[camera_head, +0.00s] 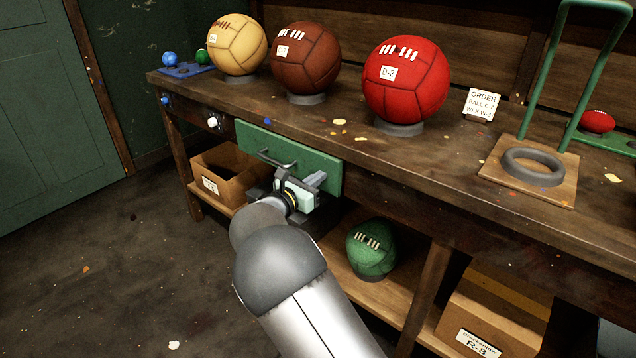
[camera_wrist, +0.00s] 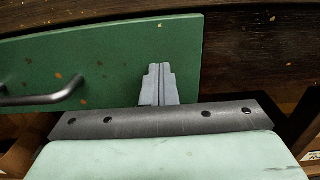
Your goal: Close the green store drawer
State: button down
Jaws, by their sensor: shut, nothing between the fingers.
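The green drawer front (camera_head: 322,172) sits under the bench top, left of the middle, with a dark bar handle (camera_head: 272,160). It looks close to the bench face; I cannot tell how far out it stands. My gripper (camera_head: 316,181) is shut and empty, in front of the drawer's right half, right of the handle. In the wrist view the closed fingers (camera_wrist: 159,84) point at the green front (camera_wrist: 100,50), and the handle (camera_wrist: 42,97) lies to their left. The fingertips are at or very near the panel; contact is not clear.
Tan, brown and red balls (camera_head: 406,80) stand in rings on the bench. A cardboard box (camera_head: 220,182) and a green ball (camera_head: 371,249) sit on the lower shelf. A green frame with a grey ring (camera_head: 533,167) stands at right. The floor at left is open.

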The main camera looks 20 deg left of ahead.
jog(key=shift+x, duration=1.15)
jog(key=shift+w+d+r, duration=0.1)
jog(key=shift+r, duration=0.15)
jog(key=p+v, duration=0.3)
jog(key=v, duration=1.2)
jog(key=s+d+r+m+g+h+p, duration=0.1)
jog(key=d+r+m+g+p, duration=0.25)
jog(key=d, duration=0.65)
jog(key=s+d+r+m+g+p, duration=0.1)
jog(key=d+r+m+g+p, duration=0.25)
jog(key=d, duration=0.55)
jog(key=s+d+r+m+g+h+p, duration=0.1)
jog(key=d+r+m+g+p, duration=0.15)
jog(key=d+m+g, duration=0.55)
jog(key=s+d+r+m+y+p, duration=0.3)
jog(key=s+d+m, duration=0.1)
jog(key=s, duration=0.4)
jog(key=s+d+r+m+y+p, duration=0.3)
jog(key=s+m, duration=0.3)
jog(key=s, duration=0.2)
jog(key=s+d+r+m+g+y+p, duration=0.1)
jog(key=s+d+r+m+y+p, duration=0.2)
jog(key=s, duration=0.5)
jog(key=d+r+m+p, duration=0.1)
jog(key=d+m, duration=0.1)
jog(key=d, duration=0.1)
jog(key=shift+s+r+m, duration=0.3)
jog(key=shift+m, duration=0.1)
